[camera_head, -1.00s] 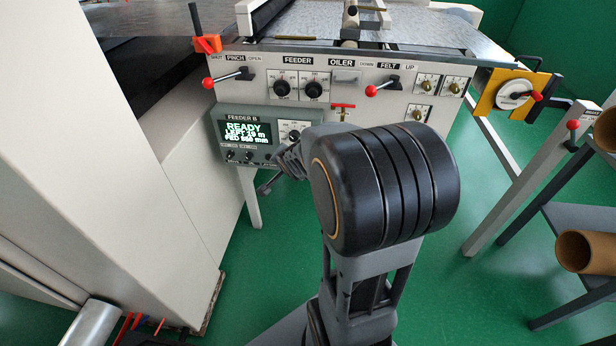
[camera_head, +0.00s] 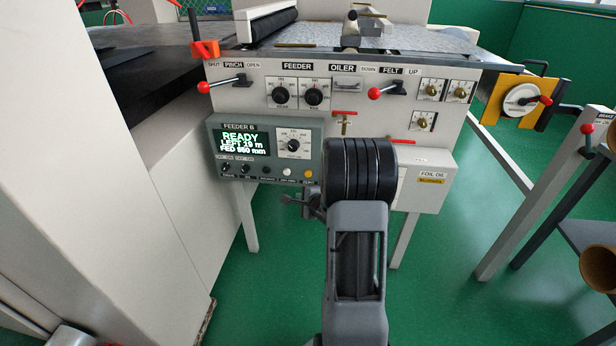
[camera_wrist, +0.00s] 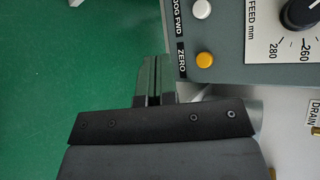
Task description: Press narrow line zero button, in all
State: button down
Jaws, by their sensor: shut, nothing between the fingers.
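The grey FEEDER B panel (camera_head: 231,176) carries a lit screen reading READY, LEFT 19 m and a FED figure in mm. Its yellow button (camera_head: 308,173) is at the lower right corner, beside a white button (camera_head: 286,172). In the wrist view the yellow button (camera_wrist: 204,60) sits next to the label ZERO, and the white button (camera_wrist: 201,9) next to JOG FWD. My gripper (camera_wrist: 151,60) is shut and empty, just off the panel's label-side edge, level with the yellow button and apart from it. In the head view my gripper (camera_head: 288,199) is below the panel, partly hidden by my wrist.
A dial (camera_head: 293,145) is above the buttons on the panel. A FOIL OIL box (camera_head: 428,188) is right of my arm. Levers and knobs line the machine front (camera_head: 232,100) above. Green floor (camera_head: 450,270) is open below.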

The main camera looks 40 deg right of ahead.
aim_at(308, 174)
jog(key=shift+w, duration=0.1)
jog(key=shift+w+d+p, duration=0.85)
jog(key=shift+w+d, duration=2.15)
jog(key=shift+w, duration=0.1)
jog(key=shift+w+d+r+p, duration=0.1)
jog(key=shift+w+d+p, duration=0.1)
jog(key=shift+p, duration=0.35)
jog(key=shift+w+d+p, duration=0.4)
jog(key=shift+p, duration=0.35)
dwell(0.5)
dwell(0.3)
jog(key=shift+s+a+p, duration=0.3)
jog(key=shift+s+a, duration=0.3)
jog(key=shift+s+a, duration=0.1)
